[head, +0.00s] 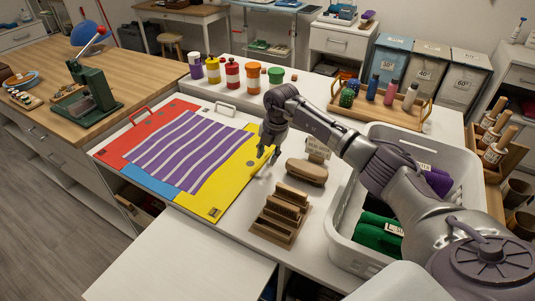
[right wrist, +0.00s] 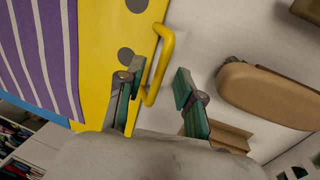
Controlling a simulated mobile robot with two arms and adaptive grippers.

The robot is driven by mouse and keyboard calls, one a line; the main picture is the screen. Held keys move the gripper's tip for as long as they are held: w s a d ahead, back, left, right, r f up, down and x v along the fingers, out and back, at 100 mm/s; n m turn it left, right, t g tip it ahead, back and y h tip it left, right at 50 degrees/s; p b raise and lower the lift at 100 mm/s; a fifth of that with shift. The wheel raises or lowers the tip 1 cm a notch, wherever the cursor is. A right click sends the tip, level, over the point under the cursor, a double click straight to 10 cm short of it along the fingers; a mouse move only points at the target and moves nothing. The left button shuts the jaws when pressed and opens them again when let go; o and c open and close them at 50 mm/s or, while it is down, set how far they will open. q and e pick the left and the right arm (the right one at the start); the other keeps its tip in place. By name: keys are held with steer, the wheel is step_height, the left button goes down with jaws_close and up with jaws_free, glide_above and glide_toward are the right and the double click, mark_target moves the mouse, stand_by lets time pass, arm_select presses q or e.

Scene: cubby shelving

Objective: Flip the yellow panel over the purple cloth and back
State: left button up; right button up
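The yellow panel (head: 231,183) lies flat at the right side of the folding board on the white counter. The purple cloth (head: 185,150), with white stripes, lies flat in the middle of the board, to the left of the yellow panel's bare part. My right gripper (head: 268,152) is over the panel's right edge. In the right wrist view my right gripper (right wrist: 160,82) is open, its two fingers either side of the yellow handle (right wrist: 165,55) on the yellow panel (right wrist: 120,40). Whether the fingers touch the handle is unclear. My left gripper is not in view.
The board also has a red panel (head: 118,148) and a blue panel (head: 151,181). A grey bin (head: 340,238) is farther right. Paint jars (head: 232,78) stand behind.

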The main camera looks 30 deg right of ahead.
jaws_close()
steer(key=shift+r, duration=0.1)
